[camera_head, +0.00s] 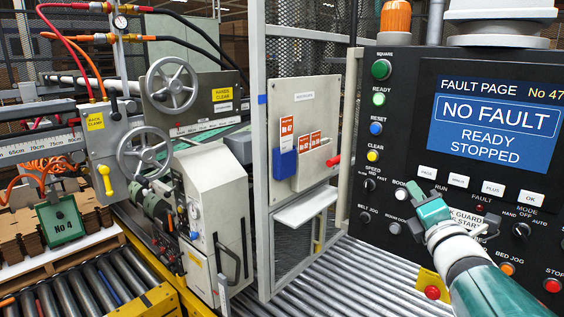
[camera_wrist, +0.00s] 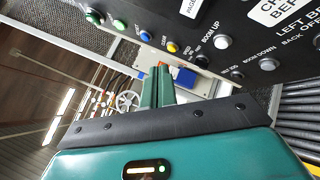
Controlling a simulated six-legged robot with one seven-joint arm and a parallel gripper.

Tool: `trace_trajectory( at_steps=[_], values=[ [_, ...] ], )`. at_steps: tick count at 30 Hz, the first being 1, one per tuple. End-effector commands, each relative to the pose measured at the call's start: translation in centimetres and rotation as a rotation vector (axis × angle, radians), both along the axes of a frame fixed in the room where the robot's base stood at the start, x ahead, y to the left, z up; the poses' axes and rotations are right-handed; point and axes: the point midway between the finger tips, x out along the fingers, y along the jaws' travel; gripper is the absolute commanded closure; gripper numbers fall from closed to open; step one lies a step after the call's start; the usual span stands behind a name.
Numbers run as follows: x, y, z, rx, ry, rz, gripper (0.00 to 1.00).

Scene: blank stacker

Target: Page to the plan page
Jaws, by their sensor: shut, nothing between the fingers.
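The control panel (camera_head: 398,115) stands at the right, and its screen (camera_head: 494,118) reads "FAULT PAGE No 47", "NO FAULT", "READY STOPPED". The white PAGE key (camera_head: 427,172) is below the screen's left corner, in a row with the MINUS key (camera_head: 458,180), PLUS key (camera_head: 493,188) and OK key (camera_head: 530,197). My gripper (camera_head: 411,186) is shut and empty, in front of the panel just below and left of the PAGE key. I cannot tell whether it touches the panel. In the wrist view my gripper (camera_wrist: 161,72) shows its fingers together, with the PAGE key (camera_wrist: 191,7) at the top edge.
The white boom-up button (camera_head: 401,194) is close beside my fingertips. Green, blue and yellow buttons line the panel's left edge. A selector knob (camera_head: 521,230) and the red stop button (camera_head: 552,285) are lower right. A roller conveyor (camera_head: 330,280) runs below.

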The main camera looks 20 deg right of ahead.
Motion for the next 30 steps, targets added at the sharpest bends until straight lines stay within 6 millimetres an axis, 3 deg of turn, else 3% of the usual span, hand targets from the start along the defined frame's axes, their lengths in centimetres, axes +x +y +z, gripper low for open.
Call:
trace_trajectory(
  at_steps=[18, 30],
  values=[
    [3.4, -6.8, 0.0, 0.002, 0.001, 0.002, 1.00],
    [3.7, -7.4, 0.0, 0.001, 0.000, 0.002, 1.00]
  ],
)
